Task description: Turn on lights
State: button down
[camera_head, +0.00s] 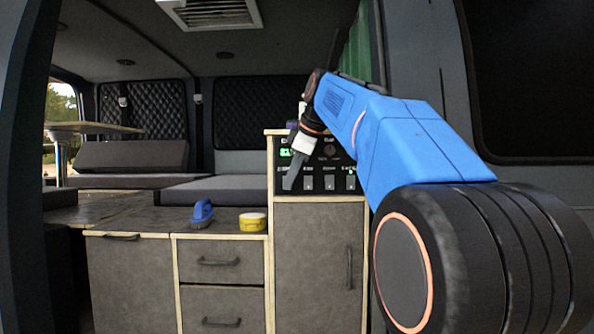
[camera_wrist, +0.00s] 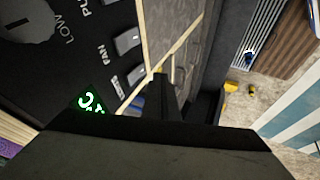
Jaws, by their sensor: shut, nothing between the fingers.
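The black control panel (camera_head: 340,160) is set in the upper front of the cabinet at the picture's middle, with a row of rocker switches (camera_head: 329,182) along its bottom. A small green light shows by the right-hand switch, and a green display shows at the panel's left. My gripper (camera_head: 289,183) is shut and empty, pointing down in front of the panel's left end. In the wrist view, the fingertips (camera_wrist: 160,82) are beside a grey switch (camera_wrist: 136,74); contact cannot be told. Another switch (camera_wrist: 128,40) shows beside the FAN label. The leftmost switch is hidden in the head view.
A table (camera_head: 95,127) and cushions are farther back. The van's side wall is at the right.

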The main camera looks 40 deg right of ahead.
jog(key=shift+w+d+f, duration=0.15)
jog(key=shift+w+d, duration=0.65)
jog(key=shift+w, duration=0.3)
jog(key=shift+w+d+f, duration=0.1)
jog(key=shift+w+d, duration=0.05)
jog(key=shift+r, duration=0.85)
